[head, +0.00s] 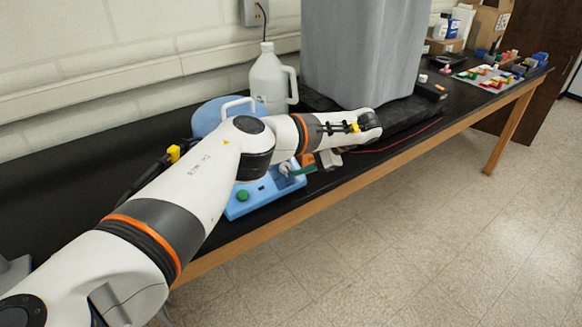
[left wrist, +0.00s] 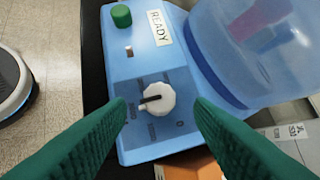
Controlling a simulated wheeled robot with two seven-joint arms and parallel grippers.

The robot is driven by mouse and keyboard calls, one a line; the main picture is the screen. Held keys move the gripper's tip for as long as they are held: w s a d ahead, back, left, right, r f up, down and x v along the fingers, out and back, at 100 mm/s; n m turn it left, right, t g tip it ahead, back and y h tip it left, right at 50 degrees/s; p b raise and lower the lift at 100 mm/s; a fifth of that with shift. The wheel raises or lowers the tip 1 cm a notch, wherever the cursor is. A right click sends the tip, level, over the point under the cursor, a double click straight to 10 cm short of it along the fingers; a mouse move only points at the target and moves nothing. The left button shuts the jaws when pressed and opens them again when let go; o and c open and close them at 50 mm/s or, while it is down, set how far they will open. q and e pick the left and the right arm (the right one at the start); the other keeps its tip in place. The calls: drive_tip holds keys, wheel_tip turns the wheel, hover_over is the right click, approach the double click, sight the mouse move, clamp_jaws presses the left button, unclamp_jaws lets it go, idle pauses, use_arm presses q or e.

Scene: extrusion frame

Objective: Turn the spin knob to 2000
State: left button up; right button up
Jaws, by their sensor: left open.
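The blue device (head: 250,205) stands near the front edge of the black bench, mostly behind my left arm. Its white round spin knob (left wrist: 159,99) shows in the left wrist view, with a dark pointer mark toward the left. Small printed marks ring the knob. A "0" is at its lower right; the other numbers are too blurred to read surely. My left gripper (left wrist: 161,103) is open, with one green fingertip on either side of the knob. A gap shows on both sides. In the head view my left gripper (head: 300,170) is partly hidden by my wrist.
The device has a green button (left wrist: 121,16), a READY label (left wrist: 159,27) and a clear blue lid (left wrist: 255,50). A white jug (head: 268,80) and a large grey covered block (head: 360,50) stand behind. A tray of coloured pieces (head: 490,78) is far right.

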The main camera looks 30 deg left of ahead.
use_arm(q)
drive_tip(key=b+v, duration=0.2)
drive_tip(key=v, duration=0.7)
drive_tip(key=shift+f, duration=0.1)
